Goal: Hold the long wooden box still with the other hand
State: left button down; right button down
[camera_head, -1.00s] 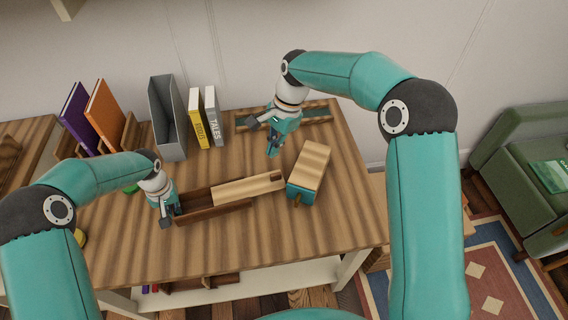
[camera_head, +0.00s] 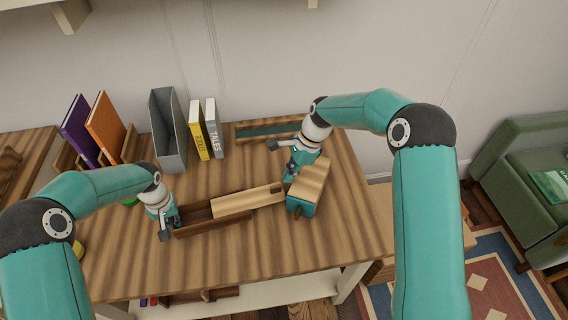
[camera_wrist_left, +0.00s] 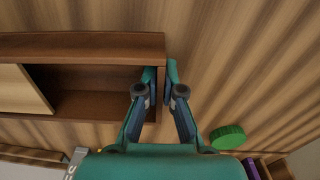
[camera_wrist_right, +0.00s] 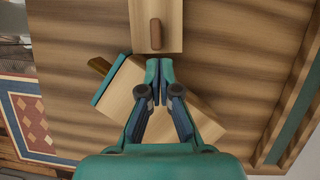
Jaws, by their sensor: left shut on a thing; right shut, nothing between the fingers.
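The long wooden box (camera_head: 215,227) lies on the table with a pale sliding lid (camera_head: 245,203) partly drawn out to the right. Its dark inside shows at the left end. My left gripper (camera_wrist_left: 160,75) is shut on the end wall of the box, one finger inside and one outside. In the head view the left gripper (camera_head: 172,222) is at the box's left end. In the head view the right gripper (camera_head: 289,179) partly hides that area.
A teal box with a wooden top (camera_head: 308,187) stands just right of the lid's end, under the right gripper. A shallow wooden tray (camera_head: 270,130) lies at the back. Books (camera_head: 205,130) and a grey file holder (camera_head: 168,130) stand behind. The table's front is clear.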

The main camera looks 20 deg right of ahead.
jog(key=shift+a+f, duration=0.2)
jog(key=shift+f, duration=0.3)
send_over(242, 201)
jog(key=d, duration=0.3)
jog(key=shift+w+a, duration=0.15)
jog(key=shift+w, duration=0.05)
jog(key=shift+s+a, duration=0.1)
jog(key=shift+a, duration=0.15)
pick_arm(q)
jog(key=shift+d, duration=0.1)
